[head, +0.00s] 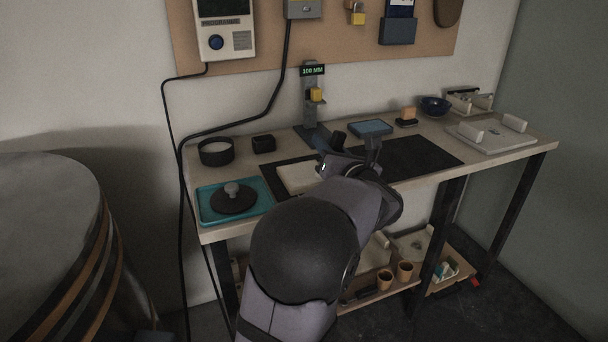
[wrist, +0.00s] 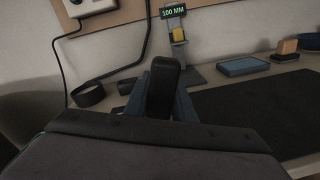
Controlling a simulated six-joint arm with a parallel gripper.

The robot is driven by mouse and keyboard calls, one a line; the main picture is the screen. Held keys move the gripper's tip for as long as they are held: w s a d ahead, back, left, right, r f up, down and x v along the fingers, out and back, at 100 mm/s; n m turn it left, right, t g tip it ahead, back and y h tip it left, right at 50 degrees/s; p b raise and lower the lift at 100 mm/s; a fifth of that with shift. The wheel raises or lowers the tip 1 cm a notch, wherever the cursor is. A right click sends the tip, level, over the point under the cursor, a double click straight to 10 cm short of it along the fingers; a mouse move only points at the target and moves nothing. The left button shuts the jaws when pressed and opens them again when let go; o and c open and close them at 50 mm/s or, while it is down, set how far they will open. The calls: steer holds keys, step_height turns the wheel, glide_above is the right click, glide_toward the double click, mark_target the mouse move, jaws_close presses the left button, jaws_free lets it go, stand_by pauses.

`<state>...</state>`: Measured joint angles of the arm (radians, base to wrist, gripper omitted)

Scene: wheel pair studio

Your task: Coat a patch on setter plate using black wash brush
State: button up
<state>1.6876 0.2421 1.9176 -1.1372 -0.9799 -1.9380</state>
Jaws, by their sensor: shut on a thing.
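My gripper (head: 327,150) is above the middle of the bench and also shows in the wrist view (wrist: 160,100). Its blue-grey fingers are shut on the upright black handle of what looks like the black wash brush (wrist: 163,84). The handle's top also shows in the head view (head: 339,138). The brush's lower end is hidden, so I cannot tell whether it touches anything.
A teal tray (head: 208,212) with a dark knobbed disc stands at the left. A black round dish (head: 216,152), a small black box (head: 263,143), a gauge post (head: 311,105) and a blue pad (head: 370,128) stand behind. A dark mat (head: 425,160) lies bare at right.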

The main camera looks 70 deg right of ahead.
steer(key=shift+f, duration=0.2)
steer(key=shift+r, duration=0.8)
steer(key=shift+d, duration=0.1)
steer(key=p+x, duration=0.6)
steer(key=x, duration=0.3)
steer(key=shift+w, duration=0.35)
steer(key=shift+r+p, duration=0.8)
steer(key=shift+r, duration=1.25)
